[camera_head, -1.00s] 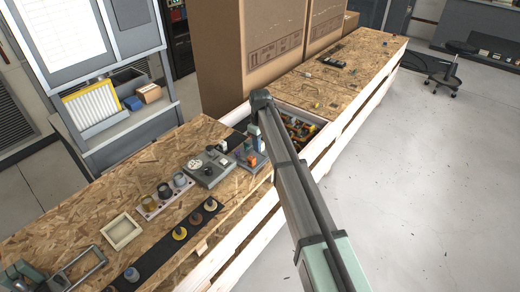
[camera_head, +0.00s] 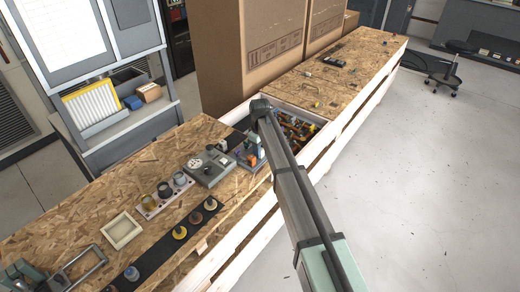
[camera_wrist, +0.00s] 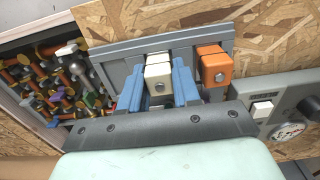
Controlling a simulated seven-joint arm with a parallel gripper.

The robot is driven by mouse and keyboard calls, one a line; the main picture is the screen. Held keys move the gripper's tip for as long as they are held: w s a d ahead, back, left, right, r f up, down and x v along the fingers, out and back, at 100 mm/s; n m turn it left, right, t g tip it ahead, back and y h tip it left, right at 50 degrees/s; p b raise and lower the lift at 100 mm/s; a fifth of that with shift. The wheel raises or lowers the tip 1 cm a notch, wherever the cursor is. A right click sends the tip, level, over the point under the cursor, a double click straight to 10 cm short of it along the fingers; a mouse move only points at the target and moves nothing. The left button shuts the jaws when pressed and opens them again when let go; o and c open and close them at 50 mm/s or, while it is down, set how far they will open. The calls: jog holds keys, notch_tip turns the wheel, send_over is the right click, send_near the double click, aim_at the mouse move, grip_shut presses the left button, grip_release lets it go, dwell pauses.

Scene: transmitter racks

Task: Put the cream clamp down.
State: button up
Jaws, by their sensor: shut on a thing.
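My gripper (camera_wrist: 159,88) has blue fingers and is shut on the cream clamp (camera_wrist: 158,72), a small block with a round screw on its face. In the wrist view the clamp is in front of a grey rack (camera_wrist: 118,57); I cannot tell if it touches the rack. An orange clamp (camera_wrist: 214,67) is on the same rack, just right of the cream one, with a gap between. In the head view the arm hides much of the gripper, and the cream clamp is not clear there.
A bin of several mixed coloured parts (camera_wrist: 65,85) lies left of the rack in the wrist view. A grey device (camera_wrist: 290,110) with a white button and dial is at right. Cups, a dark strip and a cream tray (camera_head: 122,230) are farther along the wooden bench.

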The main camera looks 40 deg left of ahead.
jog(key=o, duration=1.1)
jog(key=shift+c, duration=0.2)
notch_tip(320, 180, up, 13)
